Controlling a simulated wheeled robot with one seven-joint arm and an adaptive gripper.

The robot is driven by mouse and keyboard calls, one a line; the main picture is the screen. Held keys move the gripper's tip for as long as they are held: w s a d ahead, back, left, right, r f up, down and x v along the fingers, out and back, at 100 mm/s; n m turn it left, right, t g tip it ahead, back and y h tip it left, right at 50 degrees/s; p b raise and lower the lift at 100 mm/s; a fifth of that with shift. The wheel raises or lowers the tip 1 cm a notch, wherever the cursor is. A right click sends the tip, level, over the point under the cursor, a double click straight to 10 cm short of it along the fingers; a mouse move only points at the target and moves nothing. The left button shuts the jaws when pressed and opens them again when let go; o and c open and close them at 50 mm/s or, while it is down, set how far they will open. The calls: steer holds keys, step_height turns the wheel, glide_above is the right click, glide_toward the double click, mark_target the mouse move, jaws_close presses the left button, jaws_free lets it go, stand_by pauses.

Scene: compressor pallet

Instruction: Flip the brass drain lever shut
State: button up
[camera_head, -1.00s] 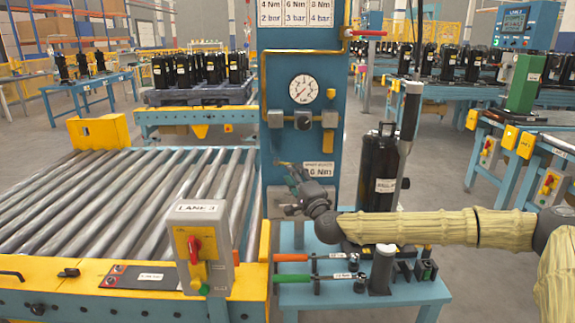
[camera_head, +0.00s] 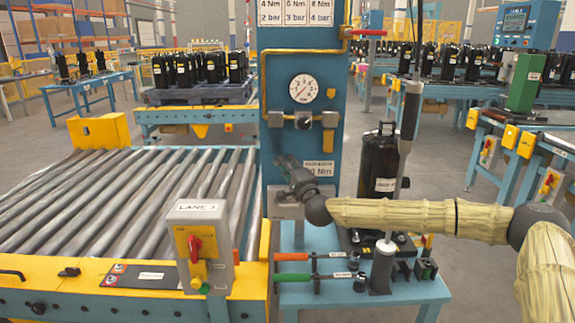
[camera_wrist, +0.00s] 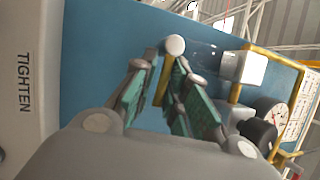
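A narrow yellowish bar (camera_wrist: 163,86), apparently the brass drain lever, shows in the wrist view between my fingers against the blue panel. A pale round knob or boss (camera_wrist: 174,46) sits at its far end. My gripper (camera_wrist: 164,62) has its green-padded fingers apart on either side of the bar.
A pressure gauge (camera_head: 304,88) and a brass-fitted pipe row (camera_head: 302,120) are above the gripper. A black compressor (camera_head: 379,165) stands right of the panel. A bench (camera_head: 330,296) with screwdriver-like tools is below. A roller conveyor (camera_head: 110,200) and switch box (camera_head: 197,245) are at left.

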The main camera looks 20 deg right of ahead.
steer(key=shift+r, duration=0.25)
jaws_close()
steer(key=shift+r+p, duration=0.15)
steer(key=shift+p, duration=0.2)
steer(key=shift+r+n+p, duration=0.1)
steer(key=shift+n+p, duration=0.2)
steer(key=shift+n, duration=0.3)
steer(key=o, duration=0.7)
jaws_free()
steer(key=shift+c, duration=0.2)
steer(key=shift+a, duration=0.1)
steer(key=shift+s+f, duration=0.1)
steer(key=shift+f, duration=0.1)
steer(key=v, duration=1.1)
steer(key=shift+s+d+r, duration=0.15)
steer(key=shift+s+d, duration=0.1)
steer(key=shift+s, duration=0.15)
